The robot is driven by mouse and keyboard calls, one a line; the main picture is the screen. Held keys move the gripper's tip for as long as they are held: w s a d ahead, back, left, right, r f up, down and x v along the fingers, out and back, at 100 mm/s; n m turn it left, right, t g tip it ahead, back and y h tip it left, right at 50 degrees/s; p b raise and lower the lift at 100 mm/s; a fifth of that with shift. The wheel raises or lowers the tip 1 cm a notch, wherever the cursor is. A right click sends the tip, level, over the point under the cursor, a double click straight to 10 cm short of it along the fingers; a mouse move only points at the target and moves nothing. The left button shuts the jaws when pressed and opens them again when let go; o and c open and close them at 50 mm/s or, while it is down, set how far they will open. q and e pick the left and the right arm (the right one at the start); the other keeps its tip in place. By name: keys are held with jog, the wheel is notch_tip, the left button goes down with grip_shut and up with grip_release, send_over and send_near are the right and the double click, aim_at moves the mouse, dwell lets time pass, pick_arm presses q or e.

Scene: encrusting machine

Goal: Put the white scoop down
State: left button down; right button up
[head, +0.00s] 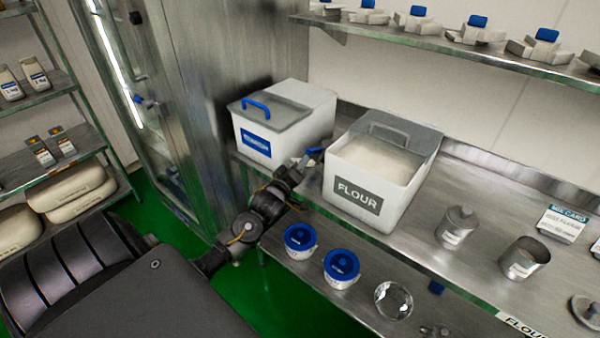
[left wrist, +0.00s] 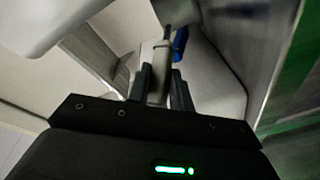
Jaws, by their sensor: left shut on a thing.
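My left gripper (head: 302,168) is at the shelf edge, between the lidded white bin and the open flour bin. In the left wrist view the two dark fingers (left wrist: 160,88) are shut on a pale grey-white piece (left wrist: 158,65), which looks like the white scoop's handle. The rest of the scoop is hard to make out. A small blue piece (head: 314,150) shows just beyond the gripper; blue also shows beside the held piece in the left wrist view. My right gripper is not in view.
The flour bin (head: 372,203) stands close right of the gripper, the lidded bin (head: 268,152) close left. Metal canisters (head: 456,228) stand on the steel counter (head: 470,185) at right. Blue-lidded tubs (head: 341,268) and a glass bowl (head: 394,299) are on the lower shelf.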

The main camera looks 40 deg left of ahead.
pick_arm(q)
notch_tip(320, 180, down, 3)
jog(key=shift+f, duration=0.1)
dwell(0.3)
jog(key=c, duration=1.3)
grip_release()
jog(key=shift+f, duration=0.1)
jog(key=shift+o, duration=0.2)
